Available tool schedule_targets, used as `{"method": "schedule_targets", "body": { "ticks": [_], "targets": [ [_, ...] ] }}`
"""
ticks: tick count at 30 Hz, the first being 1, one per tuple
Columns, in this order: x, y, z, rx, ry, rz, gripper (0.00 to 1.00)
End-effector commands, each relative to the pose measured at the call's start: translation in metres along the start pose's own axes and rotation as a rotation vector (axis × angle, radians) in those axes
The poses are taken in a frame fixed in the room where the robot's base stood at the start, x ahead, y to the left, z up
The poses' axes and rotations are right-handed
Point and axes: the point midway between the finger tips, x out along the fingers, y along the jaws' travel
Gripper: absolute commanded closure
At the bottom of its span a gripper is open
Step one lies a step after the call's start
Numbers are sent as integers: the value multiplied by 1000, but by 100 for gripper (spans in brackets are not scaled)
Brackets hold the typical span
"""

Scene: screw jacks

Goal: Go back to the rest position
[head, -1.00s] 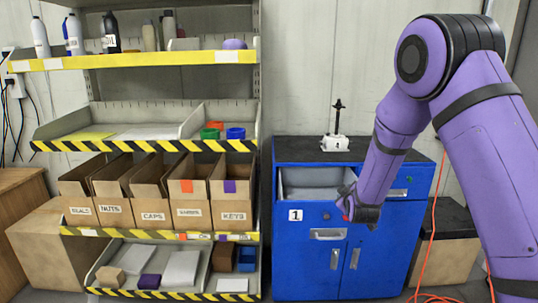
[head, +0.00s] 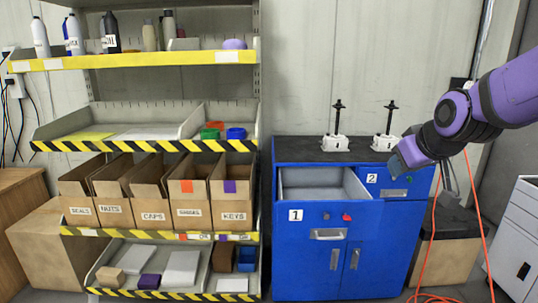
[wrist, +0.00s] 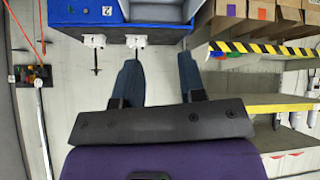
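My gripper (head: 448,182) is raised in front of the right side of the blue cabinet in the head view, below my purple wrist. In the wrist view my gripper (wrist: 158,68) has its two blue-grey fingers well apart, with nothing between them. Two white screw jacks with black spindles stand upright on the cabinet top: a left one (head: 335,143) and a right one (head: 383,143). Both also show in the wrist view, the jacks (wrist: 94,41) and (wrist: 136,41) hanging upside down in the picture. My gripper touches neither.
The blue cabinet (head: 310,255) has drawer 1 (head: 325,184) pulled open; it looks empty. Drawer 2 (head: 397,193) is shut. A shelf rack with boxes (head: 152,215) stands left. Orange cables (head: 478,220) hang right, near a white drawer unit (head: 518,240).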

Motion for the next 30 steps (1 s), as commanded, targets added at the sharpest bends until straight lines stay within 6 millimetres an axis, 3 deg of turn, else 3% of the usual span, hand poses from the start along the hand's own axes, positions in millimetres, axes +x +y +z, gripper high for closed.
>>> {"method": "schedule_targets", "body": {
  "ticks": [1, 6, 15, 21, 30],
  "targets": [
    [-19, -1, 8, 22, -14, -4, 63],
    [-70, -8, 44, 93, -97, -17, 63],
    [-143, -23, 114, 213, -241, 0, 63],
    [-165, -28, 141, 257, -295, 16, 63],
    [-168, -29, 145, 265, -306, 19, 63]
  ]
}}
